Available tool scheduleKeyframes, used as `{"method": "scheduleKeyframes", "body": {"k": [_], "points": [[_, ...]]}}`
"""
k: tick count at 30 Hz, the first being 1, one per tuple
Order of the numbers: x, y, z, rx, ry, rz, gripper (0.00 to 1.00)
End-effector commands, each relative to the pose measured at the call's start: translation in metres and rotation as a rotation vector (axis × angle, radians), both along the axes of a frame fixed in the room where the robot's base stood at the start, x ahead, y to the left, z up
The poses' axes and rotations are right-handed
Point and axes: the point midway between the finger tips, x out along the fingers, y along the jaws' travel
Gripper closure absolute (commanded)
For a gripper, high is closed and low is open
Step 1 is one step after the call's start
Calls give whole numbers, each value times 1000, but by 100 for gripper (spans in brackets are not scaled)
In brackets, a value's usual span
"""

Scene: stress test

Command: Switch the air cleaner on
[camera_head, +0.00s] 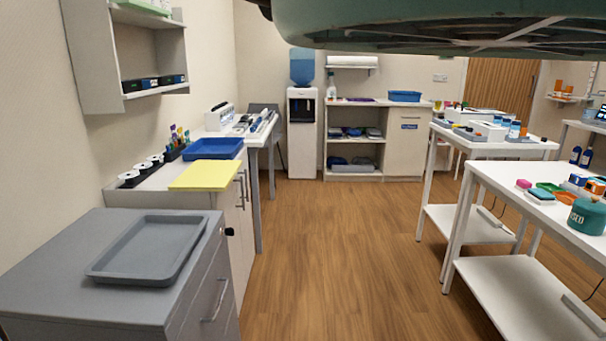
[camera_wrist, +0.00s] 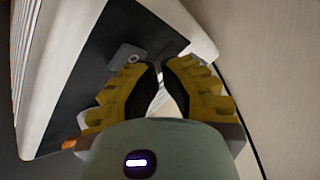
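In the wrist view a white-cased device with a dark panel and ribbed side, apparently the air cleaner (camera_wrist: 85,75), fills the left and upper middle. A grey raised square button (camera_wrist: 127,58) with a light ring mark sits on the dark panel. My gripper (camera_wrist: 161,70), with yellow fingers and black pads, points at the panel. Its fingertips are nearly together, just right of and below the button, with nothing seen held between them. Whether they touch the panel cannot be told. I cannot make out the air cleaner or my gripper in the head view.
A pale wall (camera_wrist: 270,60) and a dark cord lie right of the device. In the head view, a grey cabinet (camera_head: 50,255) with a tray (camera_head: 150,248) stands left, white tables (camera_head: 520,175) right. The wooden floor (camera_head: 330,250) between is clear. My own green part covers the top.

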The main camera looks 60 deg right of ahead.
Motion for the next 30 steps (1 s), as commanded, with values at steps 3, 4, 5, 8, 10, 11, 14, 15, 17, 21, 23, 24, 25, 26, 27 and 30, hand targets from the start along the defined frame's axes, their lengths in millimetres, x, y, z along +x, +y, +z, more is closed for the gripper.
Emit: {"method": "scheduleKeyframes", "body": {"k": [3,4,5,8,10,11,14,15,17,21,23,24,25,26,27,30], "points": [[0,-1,0,0,0,-2,100],[0,-1,0,0,0,-2,100],[0,-1,0,0,0,-2,100],[0,-1,-1,0,1,-2,100],[0,-1,-2,0,1,-2,100],[0,-1,-2,0,1,-2,100],[0,-1,-3,0,1,-2,100],[0,-1,-3,0,1,-2,100],[0,-1,-2,0,1,-2,100],[0,-1,3,0,1,-2,100],[0,-1,6,0,1,-2,100],[0,-1,8,-1,1,-2,100],[0,-1,9,-1,1,-2,100],[0,-1,9,-1,1,-2,100],[0,-1,9,0,2,-3,100],[0,-1,9,-1,1,-2,100]]}}
